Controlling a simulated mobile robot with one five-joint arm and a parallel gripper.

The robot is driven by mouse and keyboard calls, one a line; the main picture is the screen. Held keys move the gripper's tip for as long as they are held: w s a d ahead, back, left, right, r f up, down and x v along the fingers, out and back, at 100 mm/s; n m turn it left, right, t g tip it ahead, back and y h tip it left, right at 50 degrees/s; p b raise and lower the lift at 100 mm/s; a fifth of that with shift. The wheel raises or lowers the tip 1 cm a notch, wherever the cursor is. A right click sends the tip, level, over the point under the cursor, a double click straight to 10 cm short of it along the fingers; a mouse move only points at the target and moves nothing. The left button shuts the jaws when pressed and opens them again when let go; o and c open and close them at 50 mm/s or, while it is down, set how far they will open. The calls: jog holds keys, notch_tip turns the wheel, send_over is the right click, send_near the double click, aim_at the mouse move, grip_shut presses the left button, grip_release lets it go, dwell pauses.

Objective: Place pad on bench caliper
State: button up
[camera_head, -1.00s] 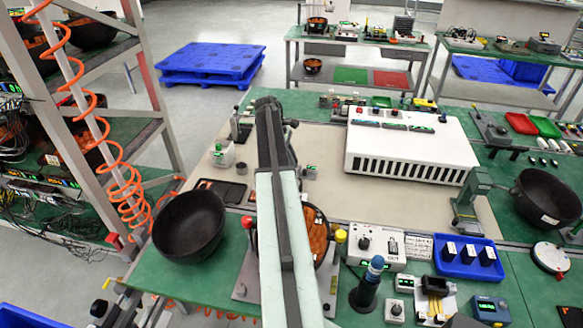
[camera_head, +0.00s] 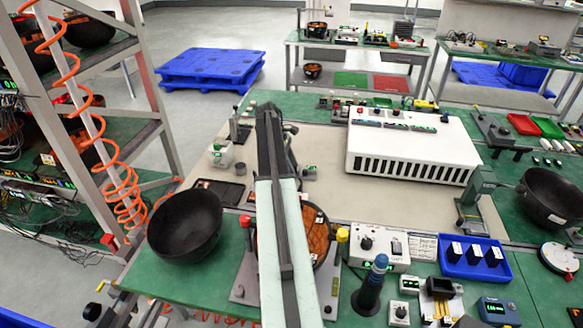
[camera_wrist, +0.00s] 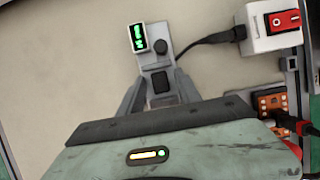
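In the wrist view, a small grey device with a green-lit display (camera_wrist: 138,39) and a round black knob stands on the beige mat; it looks like the bench caliper (camera_wrist: 182,50). My gripper (camera_wrist: 160,82) has its two grey fingers angled in on either side of a small block with a dark rectangular face, which may be the pad. The wrist view does not show whether the fingers press on it or whether it belongs to the device. In the head view my arm crosses the bench and hides the fingertips.
A blue tray (camera_head: 474,258) lies at front right. Bare beige mat (camera_head: 370,200) lies between.

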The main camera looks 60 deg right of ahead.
jog(key=shift+w+r+p, duration=0.1)
jog(key=shift+r+p, duration=0.5)
jog(key=p+v, duration=1)
jog(key=v, duration=0.1)
jog(key=shift+a, duration=0.15)
